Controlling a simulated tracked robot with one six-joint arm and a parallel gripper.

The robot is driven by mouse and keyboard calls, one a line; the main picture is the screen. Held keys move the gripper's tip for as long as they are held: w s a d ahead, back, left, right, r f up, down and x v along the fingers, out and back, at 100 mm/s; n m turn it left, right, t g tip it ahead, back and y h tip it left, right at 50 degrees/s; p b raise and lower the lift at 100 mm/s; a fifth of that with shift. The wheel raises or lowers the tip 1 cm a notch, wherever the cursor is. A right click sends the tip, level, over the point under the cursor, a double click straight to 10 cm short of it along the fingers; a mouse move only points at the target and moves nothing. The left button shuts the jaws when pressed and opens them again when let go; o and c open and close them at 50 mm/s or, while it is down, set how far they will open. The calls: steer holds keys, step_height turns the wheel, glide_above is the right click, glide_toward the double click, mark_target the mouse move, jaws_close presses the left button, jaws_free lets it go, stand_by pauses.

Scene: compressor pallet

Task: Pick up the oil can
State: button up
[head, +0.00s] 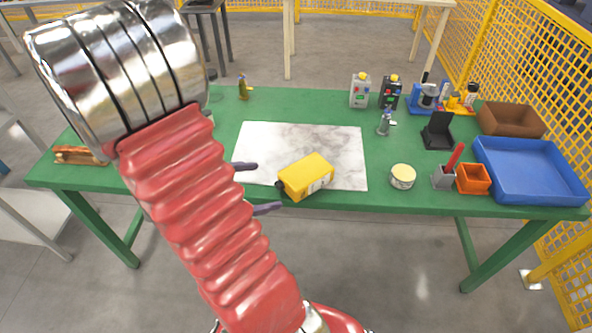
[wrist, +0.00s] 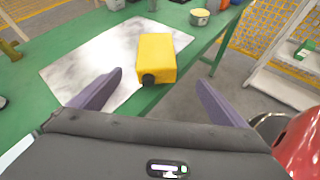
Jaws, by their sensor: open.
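A yellow can with a black cap (head: 307,176) lies on its side on a white marbled sheet (head: 345,145), near the front of the green table. I take it for the oil can; a pale label shows on its side. The can also shows in the wrist view (wrist: 157,57), cap toward me. My gripper (head: 257,187) is open and empty, just left of the can at its cap end. In the wrist view, the dark fingers of my gripper (wrist: 158,79) are spread wide, with the can ahead between them, nearer the left finger. No contact is visible.
Right of the sheet stand a round tin (head: 402,176), a grey cup (head: 444,178), an orange bin (head: 473,178) and a blue tray (head: 530,170). Grey (head: 360,92) and black (head: 390,93) bottles stand at the back. My arm hides part of the table's left.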

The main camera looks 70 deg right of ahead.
mark_target(293, 178)
steer(key=d+f+n, duration=0.1)
steer(key=s+d+f+n+h, duration=0.1)
steer(key=d, duration=0.1)
steer(key=shift+s+d+f+g, duration=0.1)
steer(key=shift+s+f+g, duration=0.1)
steer(key=shift+g, duration=0.1)
steer(key=shift+x, duration=4.25)
steer(key=shift+x, duration=2.65)
steer(key=shift+d+r, duration=0.1)
steer(key=shift+r, duration=0.1)
